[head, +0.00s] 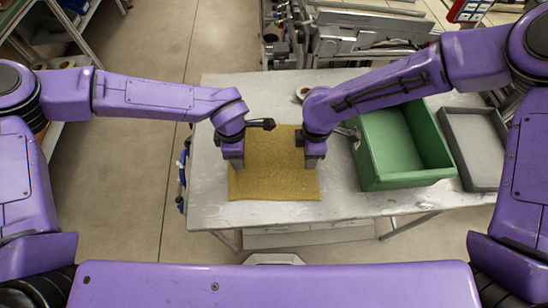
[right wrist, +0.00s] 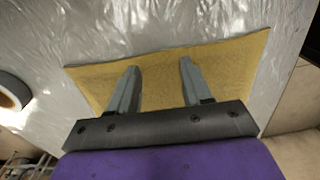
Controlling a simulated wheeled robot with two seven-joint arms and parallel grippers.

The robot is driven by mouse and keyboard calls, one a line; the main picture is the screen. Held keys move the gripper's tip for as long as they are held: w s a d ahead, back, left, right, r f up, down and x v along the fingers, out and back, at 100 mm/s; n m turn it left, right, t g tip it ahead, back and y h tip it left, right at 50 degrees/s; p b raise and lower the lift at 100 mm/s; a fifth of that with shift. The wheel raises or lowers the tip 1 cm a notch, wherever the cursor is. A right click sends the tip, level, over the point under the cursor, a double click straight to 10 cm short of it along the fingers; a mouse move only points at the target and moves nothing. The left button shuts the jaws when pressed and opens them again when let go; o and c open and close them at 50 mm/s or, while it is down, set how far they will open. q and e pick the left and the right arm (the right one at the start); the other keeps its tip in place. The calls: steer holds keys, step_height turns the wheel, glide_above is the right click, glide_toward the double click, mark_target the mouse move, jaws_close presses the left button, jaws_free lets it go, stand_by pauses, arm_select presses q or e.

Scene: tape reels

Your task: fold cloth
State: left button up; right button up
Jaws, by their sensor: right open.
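A yellow-brown cloth (head: 275,175) lies flat on the table, spread out with no fold that I can see. My left gripper (head: 234,164) points down over the cloth's left edge; I cannot tell whether its jaws are open. My right gripper (head: 314,162) points down over the cloth's right edge. In the right wrist view, the right gripper (right wrist: 158,72) has its fingers apart with nothing between them, and the cloth (right wrist: 215,62) lies beneath. My grippers and forearms hide parts of the cloth's sides.
A green crate (head: 435,178) stands on the grey table (head: 215,210) right of the cloth, close to my right arm. A grey tray (head: 478,188) lies beyond it. A tape reel (head: 303,91) is behind my right gripper. The table's front edge is close to the cloth.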

arm_select(q)
steer(key=shift+f, duration=0.2)
arm_select(e)
steer(key=shift+f, duration=0.2)
arm_select(q)
steer(key=shift+r, duration=0.1)
steer(key=shift+c, duration=0.3)
arm_select(e)
steer(key=shift+r, duration=0.1)
steer(key=shift+c, duration=0.3)
arm_select(q)
jaws_close()
arm_select(e)
jaws_close()
